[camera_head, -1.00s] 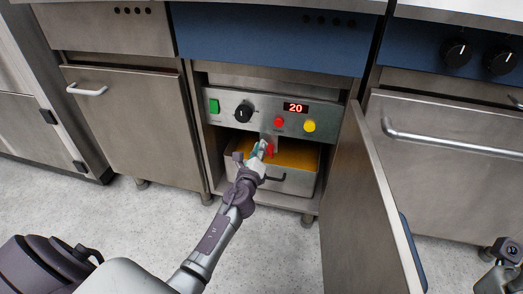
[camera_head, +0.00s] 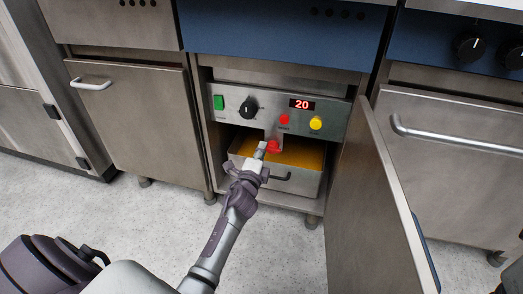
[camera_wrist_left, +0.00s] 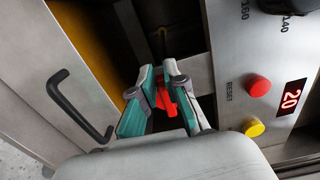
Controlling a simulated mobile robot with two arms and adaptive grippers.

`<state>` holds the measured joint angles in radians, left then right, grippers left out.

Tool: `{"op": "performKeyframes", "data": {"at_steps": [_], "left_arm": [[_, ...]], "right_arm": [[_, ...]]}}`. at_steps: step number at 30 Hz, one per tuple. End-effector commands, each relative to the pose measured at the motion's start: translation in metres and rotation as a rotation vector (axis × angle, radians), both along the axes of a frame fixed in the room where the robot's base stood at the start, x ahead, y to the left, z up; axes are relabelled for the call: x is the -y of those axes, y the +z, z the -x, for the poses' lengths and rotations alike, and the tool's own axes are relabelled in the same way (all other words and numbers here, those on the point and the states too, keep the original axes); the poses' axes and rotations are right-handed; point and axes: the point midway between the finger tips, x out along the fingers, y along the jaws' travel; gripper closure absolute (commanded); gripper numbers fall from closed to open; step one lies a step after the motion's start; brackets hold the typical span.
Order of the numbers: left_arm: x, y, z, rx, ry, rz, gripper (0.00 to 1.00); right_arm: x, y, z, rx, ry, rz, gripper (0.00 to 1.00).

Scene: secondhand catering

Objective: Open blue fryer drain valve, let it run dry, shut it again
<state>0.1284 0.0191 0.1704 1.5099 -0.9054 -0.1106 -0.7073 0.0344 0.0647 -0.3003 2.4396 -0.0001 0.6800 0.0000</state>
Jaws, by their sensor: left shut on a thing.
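The blue fryer (camera_head: 275,38) stands in the middle with its lower cabinet open. The red valve handle (camera_head: 274,146) sits under the control panel, above the drain pan (camera_head: 296,184). My left gripper (camera_head: 264,148) reaches into the cabinet and is shut on the red handle. In the left wrist view, the handle (camera_wrist_left: 163,97) shows between the teal fingertips. The pan has a yellow-orange surface inside, partly hidden by my arm. I cannot make out a stream from the valve. My right gripper is not clearly in view; only a grey part of my arm shows at the right edge.
The control panel (camera_head: 270,110) has a green switch, a dial, red and yellow buttons and a display reading 20. The open cabinet door (camera_head: 372,205) stands right of my left arm. The pan's black handle (camera_wrist_left: 75,105) is near the gripper. Floor in front is clear.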

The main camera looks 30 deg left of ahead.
Motion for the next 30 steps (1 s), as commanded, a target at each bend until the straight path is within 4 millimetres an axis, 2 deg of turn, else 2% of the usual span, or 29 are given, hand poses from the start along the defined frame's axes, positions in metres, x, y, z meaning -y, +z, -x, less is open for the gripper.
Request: {"op": "performKeyframes", "data": {"at_steps": [1,19,20,25,26,30], "left_arm": [[0.0095,-0.0073,0.0006,-0.005,-0.016,0.019,1.00],[0.0090,-0.0074,0.0005,0.005,-0.015,0.058,1.00],[0.0090,-0.0073,0.0005,0.005,-0.015,0.058,0.86],[0.0089,-0.0060,0.0002,0.008,-0.016,0.056,0.58],[0.0089,-0.0055,0.0000,0.009,-0.016,0.056,0.55],[0.0071,-0.0038,-0.0002,0.010,-0.013,0.053,0.55]], "right_arm": [[-0.0001,0.0001,0.0001,0.003,0.000,0.000,0.60],[-0.0004,-0.0003,-0.0012,0.001,0.000,0.000,0.60],[-0.0004,-0.0004,-0.0013,0.000,0.000,0.000,0.60],[-0.0003,-0.0008,-0.0015,-0.001,0.000,-0.001,0.60],[-0.0003,-0.0008,-0.0015,-0.001,0.000,-0.001,0.60],[-0.0004,-0.0008,-0.0018,-0.002,0.000,0.000,0.60]]}}
